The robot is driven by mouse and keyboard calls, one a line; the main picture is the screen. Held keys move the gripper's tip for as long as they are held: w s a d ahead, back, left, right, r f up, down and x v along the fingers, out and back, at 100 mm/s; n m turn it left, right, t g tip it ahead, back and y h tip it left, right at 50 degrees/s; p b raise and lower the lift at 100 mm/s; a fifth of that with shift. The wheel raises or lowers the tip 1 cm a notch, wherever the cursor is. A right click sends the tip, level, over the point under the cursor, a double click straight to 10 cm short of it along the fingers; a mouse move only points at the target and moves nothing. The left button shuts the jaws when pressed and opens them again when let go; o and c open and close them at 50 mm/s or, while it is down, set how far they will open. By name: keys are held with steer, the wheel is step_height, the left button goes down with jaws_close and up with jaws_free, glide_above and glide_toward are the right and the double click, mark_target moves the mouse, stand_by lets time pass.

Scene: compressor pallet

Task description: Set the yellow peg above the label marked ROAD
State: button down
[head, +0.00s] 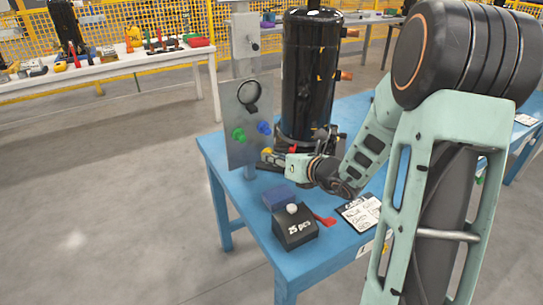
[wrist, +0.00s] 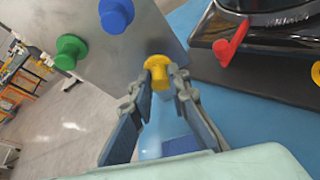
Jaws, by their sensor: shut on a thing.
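My gripper (wrist: 166,82) is shut on the yellow peg (wrist: 158,63), whose round head shows between the fingertips in the wrist view. In the head view the yellow peg (head: 266,152) is small at my gripper (head: 272,157), close to the lower right edge of the grey upright panel (head: 244,108). A green peg (head: 238,134) and a blue peg (head: 264,128) stick out of the panel. They also show in the wrist view, green (wrist: 70,51) at left and blue (wrist: 115,14) at top. I cannot tell whether the yellow peg touches the panel. No label marked ROAD is readable.
The blue table (head: 222,158) bears a tall black compressor (head: 310,75) behind my gripper. A black box marked 25 pcs (head: 295,228), a blue box (head: 281,197), a red object (head: 325,220) and a paper sheet (head: 358,214) lie in front. Free floor is at left.

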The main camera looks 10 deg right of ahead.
steer(key=shift+s+d, duration=0.3)
steer(key=shift+s, duration=0.65)
steer(key=shift+s+d, duration=0.3)
steer(key=shift+s, duration=0.65)
steer(key=shift+s, duration=0.1)
